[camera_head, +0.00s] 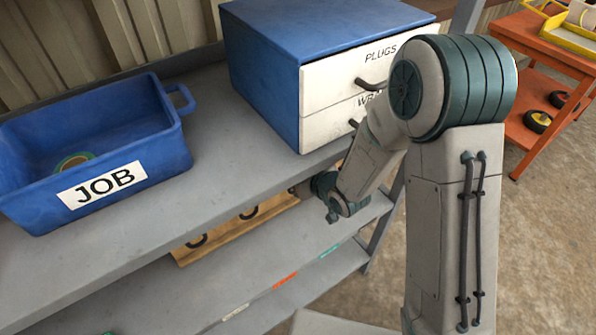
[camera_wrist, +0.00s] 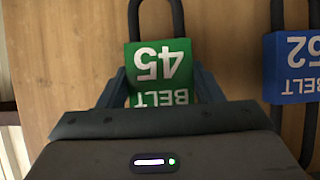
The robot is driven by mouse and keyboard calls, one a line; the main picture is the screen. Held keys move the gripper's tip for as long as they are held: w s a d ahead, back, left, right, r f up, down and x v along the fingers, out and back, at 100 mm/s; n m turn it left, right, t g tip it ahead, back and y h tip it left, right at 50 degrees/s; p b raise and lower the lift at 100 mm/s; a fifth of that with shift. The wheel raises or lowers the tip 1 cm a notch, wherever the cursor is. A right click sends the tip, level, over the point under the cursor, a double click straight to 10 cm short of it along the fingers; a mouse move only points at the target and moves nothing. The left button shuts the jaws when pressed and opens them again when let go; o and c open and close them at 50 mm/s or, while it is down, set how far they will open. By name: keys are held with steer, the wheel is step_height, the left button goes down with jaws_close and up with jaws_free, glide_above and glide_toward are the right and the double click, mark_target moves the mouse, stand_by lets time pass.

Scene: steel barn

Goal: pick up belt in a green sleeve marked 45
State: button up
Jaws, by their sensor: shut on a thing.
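The green sleeve marked "45 BELT" (camera_wrist: 158,65) is in the middle of the wrist view, upside down, with the black belt (camera_wrist: 157,18) looping out of it in front of a wooden board (camera_wrist: 225,50). My gripper (camera_wrist: 160,88) is shut on the green sleeve, one finger on each side. The lower part of the sleeve is hidden behind the gripper body. In the head view my arm reaches down below the upper shelf, and the fingers and the green sleeve cannot be made out there.
A blue sleeve marked 52 (camera_wrist: 292,66) on another black belt is close to the right. In the head view, a blue JOB bin (camera_head: 150,150) with a round item inside and a blue drawer cabinet (camera_head: 262,70) stand on the upper shelf (camera_head: 215,185). An orange cart (camera_head: 535,45) stands at the right.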

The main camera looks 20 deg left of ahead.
steer(key=f+p+v, duration=0.1)
steer(key=p+v, duration=0.3)
steer(key=v, duration=0.2)
steer(key=shift+s+d, duration=0.4)
steer(key=shift+d, duration=0.1)
